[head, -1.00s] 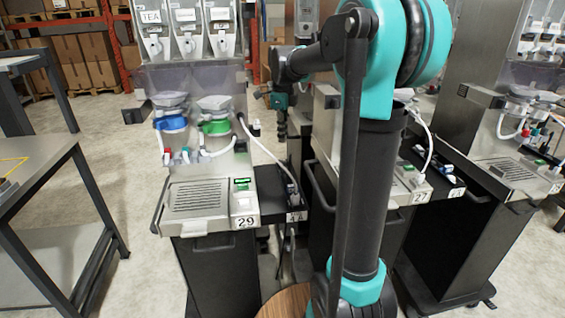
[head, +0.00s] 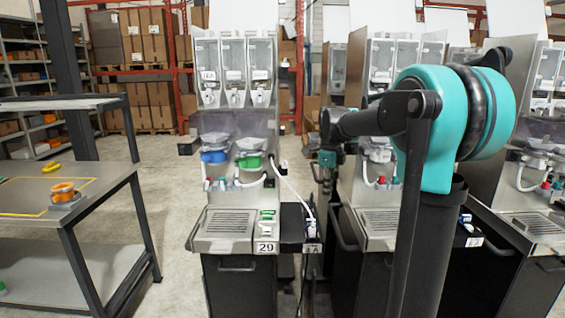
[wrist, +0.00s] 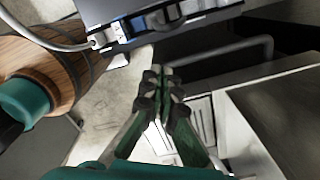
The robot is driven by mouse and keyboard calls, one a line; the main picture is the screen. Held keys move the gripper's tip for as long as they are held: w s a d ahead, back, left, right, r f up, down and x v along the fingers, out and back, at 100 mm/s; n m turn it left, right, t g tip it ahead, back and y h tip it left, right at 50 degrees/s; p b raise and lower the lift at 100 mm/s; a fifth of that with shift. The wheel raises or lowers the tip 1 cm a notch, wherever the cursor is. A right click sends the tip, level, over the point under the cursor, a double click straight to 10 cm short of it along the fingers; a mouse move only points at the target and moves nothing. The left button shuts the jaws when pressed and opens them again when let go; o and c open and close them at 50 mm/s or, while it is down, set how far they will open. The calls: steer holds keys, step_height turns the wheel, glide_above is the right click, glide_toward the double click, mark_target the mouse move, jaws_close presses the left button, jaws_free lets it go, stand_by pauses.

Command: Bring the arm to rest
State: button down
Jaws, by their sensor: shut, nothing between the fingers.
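My gripper shows in the wrist view (wrist: 160,84), its dark green and black fingers together with nothing between them. In the head view, my gripper (head: 322,185) hangs below the bent teal and black arm, between the dispenser marked 29 and the one to its right. It is small there and partly hard to make out. In the wrist view a dark shelf with a cable plug (wrist: 100,40) lies beyond the fingertips at the top. The fingers look apart from it.
The dispenser marked 29 (head: 236,150) stands left of my arm, and others (head: 375,225) stand to the right. A dark side shelf (head: 300,222) adjoins 29. A metal table (head: 95,195) with an orange ring (head: 64,190) is at far left. Open floor (head: 165,190) lies between.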

steer(key=s+d+f+n+t, duration=0.2)
steer(key=s+f+n, duration=0.8)
steer(key=s+n, duration=0.2)
steer(key=s+d+f+n+t, duration=0.2)
steer(key=s+f+n, duration=0.8)
steer(key=s+n, duration=0.2)
steer(key=shift+s+d+f, duration=0.15)
steer(key=shift+s+f, duration=0.2)
steer(key=shift+s, duration=0.45)
